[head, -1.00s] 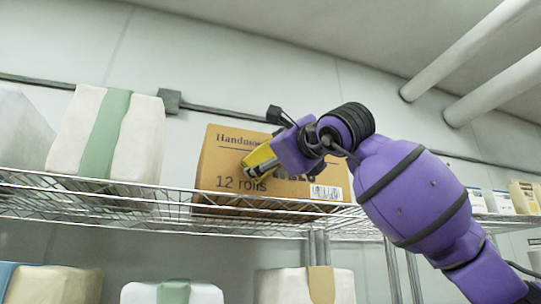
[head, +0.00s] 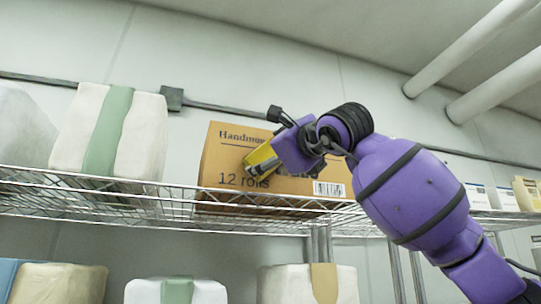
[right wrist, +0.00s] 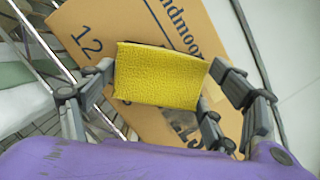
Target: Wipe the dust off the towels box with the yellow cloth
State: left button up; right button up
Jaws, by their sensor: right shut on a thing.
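The towels box (head: 225,155) is a brown cardboard box reading "12 rolls", with a barcode, on the upper wire shelf in the head view. Its printed front also fills much of the right wrist view (right wrist: 185,20). My right gripper (head: 258,163) is shut on the yellow cloth (right wrist: 158,76), in front of the box's face. The cloth also shows as a yellow strip in the head view (head: 261,157). I cannot tell whether the cloth touches the box. No dust can be made out on the visible face; my arm hides part of it. My left gripper is out of view.
The wire shelf (head: 110,208) runs across the view. A white bundle with a green band (head: 145,135) stands left of the box, with a gap between. Several wrapped bundles sit below. Small boxes (head: 503,198) stand at the right, behind my arm. Pipes (head: 470,45) cross the upper right.

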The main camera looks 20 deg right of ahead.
jog(key=shift+w, duration=0.35)
jog(key=d, duration=1.2)
jog(key=shift+w, duration=0.3)
dwell(0.5)
jog(key=shift+s+a, duration=0.15)
jog(key=shift+a, duration=2.9)
jog(key=shift+s+a, duration=0.1)
jog(key=shift+a, duration=2.9)
